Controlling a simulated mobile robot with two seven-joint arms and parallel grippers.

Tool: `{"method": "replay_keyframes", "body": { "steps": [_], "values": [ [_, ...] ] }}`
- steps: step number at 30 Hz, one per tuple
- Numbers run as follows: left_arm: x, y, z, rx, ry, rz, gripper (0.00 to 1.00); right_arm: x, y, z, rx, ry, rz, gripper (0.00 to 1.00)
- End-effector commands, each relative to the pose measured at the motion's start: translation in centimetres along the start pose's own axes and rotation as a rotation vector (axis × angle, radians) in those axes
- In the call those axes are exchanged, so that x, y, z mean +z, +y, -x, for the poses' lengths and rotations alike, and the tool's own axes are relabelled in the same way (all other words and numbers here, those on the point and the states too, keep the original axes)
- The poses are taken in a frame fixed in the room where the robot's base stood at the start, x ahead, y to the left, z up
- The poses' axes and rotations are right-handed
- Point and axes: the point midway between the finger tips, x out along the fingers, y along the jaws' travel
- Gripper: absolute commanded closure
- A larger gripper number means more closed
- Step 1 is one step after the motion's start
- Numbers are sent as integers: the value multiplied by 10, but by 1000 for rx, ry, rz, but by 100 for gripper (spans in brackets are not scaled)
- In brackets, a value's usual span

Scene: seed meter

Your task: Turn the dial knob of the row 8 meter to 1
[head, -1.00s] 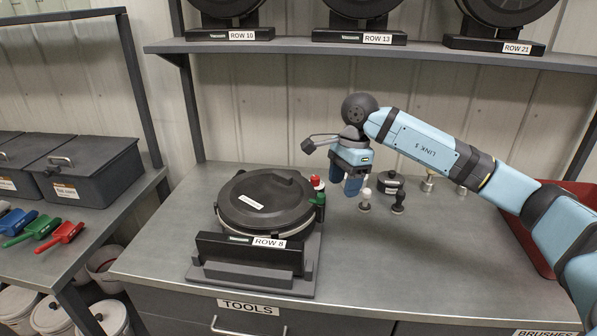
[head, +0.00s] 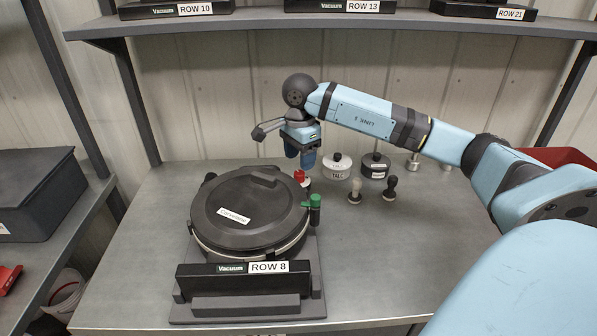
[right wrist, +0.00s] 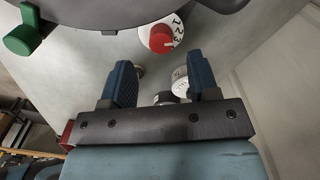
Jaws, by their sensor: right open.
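The row 8 meter (head: 248,215) is a round black-lidded unit on a grey stand, with a "ROW 8" label on its front. Its dial knob (head: 300,177) is red on a white numbered dial at the meter's right rear side. My left gripper is not in view.
A white pot (head: 336,167) and a black pot (head: 375,166) stand right of the gripper, with small knobbed tools (head: 390,188) in front. The shelf (head: 330,20) holds more meters above. The right front of the table is clear.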

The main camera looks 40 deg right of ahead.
Motion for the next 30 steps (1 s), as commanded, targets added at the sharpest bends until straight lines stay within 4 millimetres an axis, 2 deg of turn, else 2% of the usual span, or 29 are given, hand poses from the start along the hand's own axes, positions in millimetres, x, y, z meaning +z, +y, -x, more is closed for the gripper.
{"method": "replay_keyframes", "body": {
  "steps": [3,9,20,21,27,30],
  "values": [
    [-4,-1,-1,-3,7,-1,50,1,1,-23,3,-1,1,45],
    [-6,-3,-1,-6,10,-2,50,0,0,-47,1,-1,0,45],
    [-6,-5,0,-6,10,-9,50,0,0,-53,-1,0,1,45],
    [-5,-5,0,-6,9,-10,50,0,0,-53,-1,0,1,47],
    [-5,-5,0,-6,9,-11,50,0,0,-53,-1,0,1,93],
    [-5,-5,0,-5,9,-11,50,0,0,-53,-1,0,1,94]
  ]
}}
